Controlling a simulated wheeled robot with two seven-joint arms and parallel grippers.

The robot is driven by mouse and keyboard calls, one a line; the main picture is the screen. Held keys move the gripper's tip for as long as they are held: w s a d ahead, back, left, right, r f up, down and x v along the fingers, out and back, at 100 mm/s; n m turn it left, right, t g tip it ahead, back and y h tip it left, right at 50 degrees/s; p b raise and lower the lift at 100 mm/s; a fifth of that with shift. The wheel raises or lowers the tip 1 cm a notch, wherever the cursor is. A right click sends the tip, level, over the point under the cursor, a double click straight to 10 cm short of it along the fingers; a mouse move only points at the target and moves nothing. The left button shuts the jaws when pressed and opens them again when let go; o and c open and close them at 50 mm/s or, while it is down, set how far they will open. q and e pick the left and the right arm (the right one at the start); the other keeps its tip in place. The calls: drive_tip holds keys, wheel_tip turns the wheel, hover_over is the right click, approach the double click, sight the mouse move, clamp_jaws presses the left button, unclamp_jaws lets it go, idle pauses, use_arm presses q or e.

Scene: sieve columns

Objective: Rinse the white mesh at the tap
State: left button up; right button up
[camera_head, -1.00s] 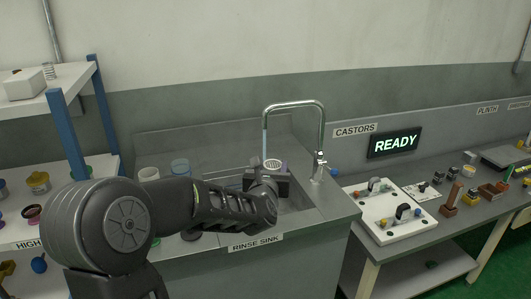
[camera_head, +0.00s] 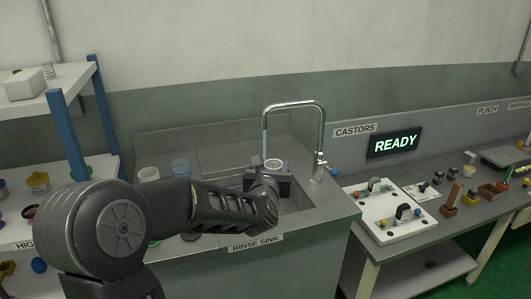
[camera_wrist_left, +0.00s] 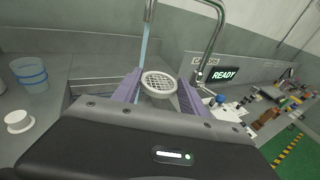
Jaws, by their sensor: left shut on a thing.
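The white mesh (camera_head: 273,164), a round piece with a pale rim, is held over the rinse sink (camera_head: 300,212). My left gripper (camera_head: 271,172) is shut on it; in the left wrist view the mesh (camera_wrist_left: 159,84) sits between the two purple fingers. The tap (camera_head: 322,135) arches above, and a thin bluish stream of water (camera_head: 265,142) falls from its spout. In the left wrist view the stream (camera_wrist_left: 144,48) comes down just left of and behind the mesh. I cannot tell whether it touches the mesh. My right gripper is out of view.
A shelf with blue posts (camera_head: 69,135) is at the far left. On the right bench are a white board (camera_head: 385,222) and a sign reading READY (camera_head: 395,142).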

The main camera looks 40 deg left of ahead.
use_arm(q)
drive_tip(key=s+d+r, duration=0.2)
drive_tip(key=d+r, duration=0.1)
drive_tip(key=shift+s+d+r+p, duration=0.2)
drive_tip(key=shift+s+p, duration=0.15)
drive_tip(key=shift+p, duration=0.05)
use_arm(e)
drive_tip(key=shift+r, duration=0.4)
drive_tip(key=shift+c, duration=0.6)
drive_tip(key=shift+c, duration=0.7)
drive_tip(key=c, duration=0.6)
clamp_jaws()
use_arm(q)
drive_tip(key=w+d+f+m+t+h, duration=0.1)
drive_tip(key=w+d+f+m+h, duration=0.1)
drive_tip(key=d+f, duration=0.7)
drive_tip(key=w+d+f+m+t+h, duration=0.1)
drive_tip(key=w+d+f+m+h, duration=0.1)
drive_tip(key=d+f+h, duration=0.3)
drive_tip(key=d+f+m, duration=0.1)
drive_tip(key=d+f, duration=0.2)
drive_tip(key=d, duration=0.4)
drive_tip(key=shift+d+f+m+h, duration=0.15)
drive_tip(key=shift+f+m+h, duration=0.25)
drive_tip(key=shift+w+r, duration=0.1)
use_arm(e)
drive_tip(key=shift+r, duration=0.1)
